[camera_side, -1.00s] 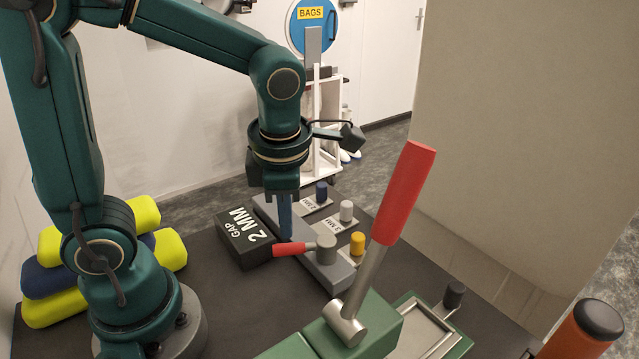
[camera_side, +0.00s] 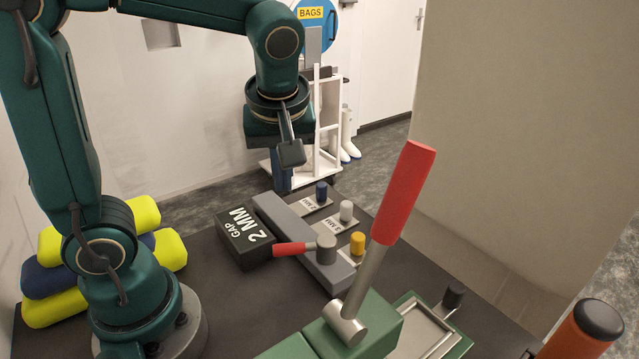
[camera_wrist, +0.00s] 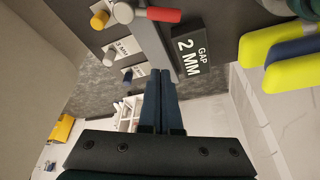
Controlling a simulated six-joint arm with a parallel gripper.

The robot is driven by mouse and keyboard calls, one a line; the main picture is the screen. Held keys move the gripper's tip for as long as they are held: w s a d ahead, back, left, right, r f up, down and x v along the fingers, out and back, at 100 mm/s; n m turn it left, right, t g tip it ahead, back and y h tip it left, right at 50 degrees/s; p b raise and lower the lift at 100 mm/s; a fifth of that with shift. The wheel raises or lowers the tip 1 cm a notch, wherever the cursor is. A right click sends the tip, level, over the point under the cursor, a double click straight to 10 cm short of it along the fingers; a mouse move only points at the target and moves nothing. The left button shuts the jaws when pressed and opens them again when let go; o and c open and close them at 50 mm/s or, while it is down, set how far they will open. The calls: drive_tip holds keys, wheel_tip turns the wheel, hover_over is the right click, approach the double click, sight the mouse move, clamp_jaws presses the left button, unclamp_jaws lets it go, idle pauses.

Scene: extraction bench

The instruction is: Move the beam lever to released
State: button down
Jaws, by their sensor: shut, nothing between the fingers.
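Two red-handled levers show, and no label says which is the beam lever. The large one has a long red grip (camera_side: 403,193) on a steel rod; it stands tilted up to the right from a pivot on a green block (camera_side: 375,327). The small red lever (camera_side: 294,248) lies level, pointing left from a grey hub (camera_side: 326,249) on a grey bar (camera_side: 290,222). It also shows in the wrist view (camera_wrist: 164,15). My gripper (camera_side: 282,188) is shut and empty, raised beyond the bar's far end. Its fingertips show in the wrist view (camera_wrist: 160,72).
A black block reading "GAP 2 MM" (camera_side: 243,239) sits left of the bar. Blue (camera_side: 321,190), white (camera_side: 346,209) and yellow (camera_side: 357,242) knobs stand right of it. Yellow and blue bags (camera_side: 55,305) lie by my base. An orange, black-capped post (camera_side: 585,330) stands front right.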

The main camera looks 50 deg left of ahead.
sight(288, 244)
drive_tip(key=shift+s+d+f, duration=0.1)
drive_tip(key=shift+d+f, duration=0.05)
drive_tip(key=shift+f, duration=1.35)
drive_tip(key=shift+s+d+f, duration=0.1)
drive_tip(key=shift+d+f, duration=0.05)
drive_tip(key=shift+f, duration=1.3)
drive_tip(key=shift+s+d+f, duration=0.1)
drive_tip(key=shift+d+f, duration=0.05)
drive_tip(key=shift+f, duration=1.35)
drive_tip(key=shift+s+d+f, duration=0.1)
drive_tip(key=shift+s+d, duration=0.3)
drive_tip(key=shift+d, duration=0.4)
